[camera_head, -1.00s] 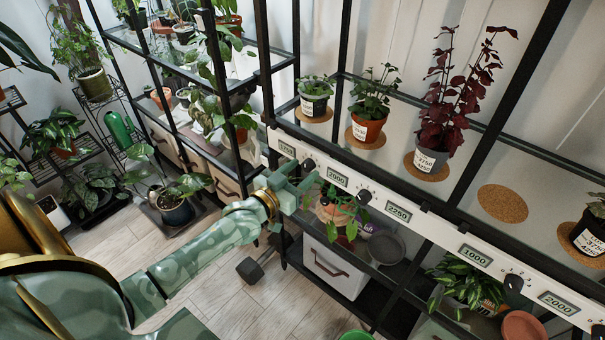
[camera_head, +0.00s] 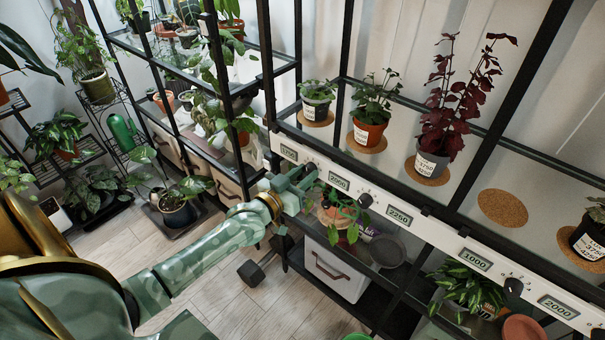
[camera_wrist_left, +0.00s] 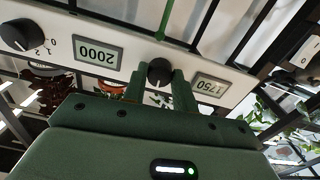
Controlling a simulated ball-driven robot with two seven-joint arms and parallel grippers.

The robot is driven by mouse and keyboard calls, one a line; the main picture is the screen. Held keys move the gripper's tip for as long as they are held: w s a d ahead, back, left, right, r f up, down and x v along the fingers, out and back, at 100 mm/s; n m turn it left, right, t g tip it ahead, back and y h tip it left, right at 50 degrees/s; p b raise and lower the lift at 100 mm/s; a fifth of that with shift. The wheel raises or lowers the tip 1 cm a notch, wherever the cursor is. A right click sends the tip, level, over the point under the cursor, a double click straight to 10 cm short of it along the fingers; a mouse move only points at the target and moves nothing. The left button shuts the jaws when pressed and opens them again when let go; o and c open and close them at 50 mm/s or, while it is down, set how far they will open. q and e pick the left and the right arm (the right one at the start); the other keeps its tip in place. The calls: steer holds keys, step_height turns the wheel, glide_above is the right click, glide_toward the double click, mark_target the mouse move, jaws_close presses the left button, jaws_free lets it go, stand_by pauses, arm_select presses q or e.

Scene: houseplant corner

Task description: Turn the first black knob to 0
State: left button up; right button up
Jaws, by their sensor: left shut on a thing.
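The first black knob (camera_wrist_left: 159,72) sits on the white panel between the 1750 display (camera_wrist_left: 212,89) and the 2000 display (camera_wrist_left: 95,54). In the wrist view it is between the two fingers of my left gripper (camera_wrist_left: 160,85), which is shut on it. In the head view my left gripper (camera_head: 303,180) reaches the white panel from the left and mostly hides this knob. The knob's pointer and scale marks are hidden, so I cannot tell its setting. My right gripper is not in view.
A second black knob (camera_head: 365,200) and a third (camera_head: 513,287) sit further right along the panel. Potted plants (camera_head: 368,132) stand on cork mats above the panel. A black shelf post (camera_head: 268,60) rises nearby.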

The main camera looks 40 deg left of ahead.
arm_select(q)
steer(key=n+p, duration=0.2)
steer(key=n, duration=0.1)
steer(key=shift+r, duration=0.2)
steer(key=n+p, duration=0.1)
steer(key=n, duration=0.2)
steer(key=shift+n+p, duration=0.3)
steer(key=shift+n, duration=0.1)
steer(key=n, duration=0.3)
steer(key=shift+f+n+p, duration=0.15)
steer(key=shift+n+p, duration=0.15)
steer(key=shift+p, duration=0.1)
steer(key=shift+n, duration=2.2)
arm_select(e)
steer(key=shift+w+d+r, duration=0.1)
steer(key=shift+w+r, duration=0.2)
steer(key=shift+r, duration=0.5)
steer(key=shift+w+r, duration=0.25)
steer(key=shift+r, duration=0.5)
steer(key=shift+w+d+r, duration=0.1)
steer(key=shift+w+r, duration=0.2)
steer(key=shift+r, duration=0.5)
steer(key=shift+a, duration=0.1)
arm_select(q)
steer(key=o, duration=1)
